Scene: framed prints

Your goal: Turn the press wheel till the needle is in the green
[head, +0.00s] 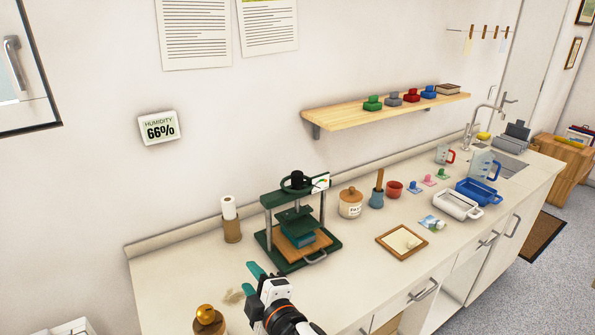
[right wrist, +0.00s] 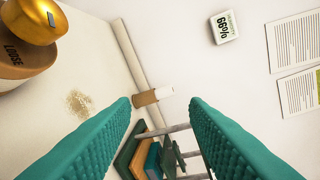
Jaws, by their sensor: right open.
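The dark green press (head: 297,222) stands on the counter against the wall. Its dark wheel (head: 297,184) sits on top, and a small white gauge (head: 321,182) with coloured marks is beside it; the needle is too small to read. A teal block (head: 299,236) lies on a wooden board under the plate. My right gripper (head: 268,271), with teal fingers, is open and empty, in front of and left of the press, apart from the wheel. In the right wrist view part of the press (right wrist: 152,155) shows beyond the open fingers, its wheel not visible. My left gripper is not in view.
A paper roll on a brown holder (head: 230,220) stands left of the press. A lidded jar (head: 350,203) stands to its right. A gold-topped pot labelled LOOSE (right wrist: 28,50) is near my right gripper. A wooden shelf (head: 350,113) hangs above, right of the press.

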